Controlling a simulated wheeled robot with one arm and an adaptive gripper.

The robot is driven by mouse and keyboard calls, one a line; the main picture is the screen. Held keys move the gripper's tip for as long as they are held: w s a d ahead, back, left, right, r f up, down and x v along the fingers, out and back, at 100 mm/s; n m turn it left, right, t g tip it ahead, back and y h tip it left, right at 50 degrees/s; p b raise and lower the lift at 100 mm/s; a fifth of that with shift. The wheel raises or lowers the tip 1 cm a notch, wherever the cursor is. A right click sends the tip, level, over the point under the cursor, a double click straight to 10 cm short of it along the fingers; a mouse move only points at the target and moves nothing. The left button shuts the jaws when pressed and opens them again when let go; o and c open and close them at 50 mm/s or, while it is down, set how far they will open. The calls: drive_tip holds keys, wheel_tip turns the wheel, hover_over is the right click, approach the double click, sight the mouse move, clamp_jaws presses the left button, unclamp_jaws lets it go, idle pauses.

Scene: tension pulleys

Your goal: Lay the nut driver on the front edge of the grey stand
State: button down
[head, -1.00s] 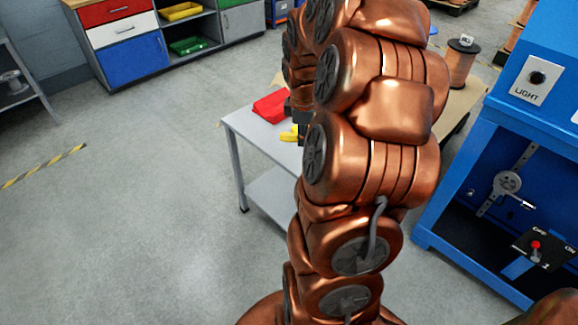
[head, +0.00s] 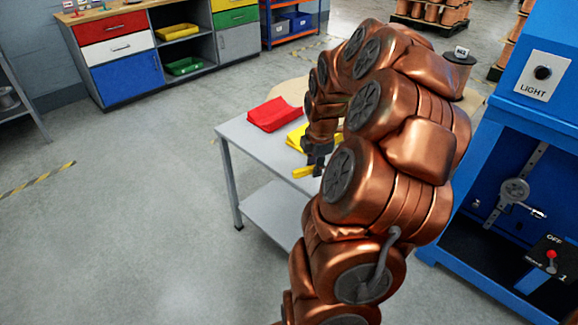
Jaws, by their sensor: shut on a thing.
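The grey stand (head: 240,137) is a low table with a lower shelf, left of my arm. My gripper (head: 316,168) is small and dark in the head view, at the front edge of the stand's top, partly hidden by my arm. It is shut on a slim yellow piece, which I take for the nut driver (head: 302,172). One end sticks out to the left of the fingers, and the rest is hidden. I cannot tell whether it touches the stand's edge.
A red bin (head: 274,114) and a yellow bin (head: 297,137) sit on the stand. A blue machine (head: 447,222) with a light switch stands at the right. Drawer cabinets (head: 128,62) line the back left. The floor at the left is clear.

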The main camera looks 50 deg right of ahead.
hover_over(289, 172)
drive_tip(key=shift+s+a+f+b, duration=0.15)
drive_tip(key=shift+a+f+b, duration=0.05)
drive_tip(key=shift+f+b, duration=0.2)
drive_tip(key=shift+s+f, duration=0.1)
drive_tip(key=shift+f, duration=1.65)
drive_tip(key=shift+f, duration=0.2)
drive_tip(key=c, duration=0.9)
unclamp_jaws()
drive_tip(key=shift+c, duration=0.2)
drive_tip(key=shift+r, duration=0.1)
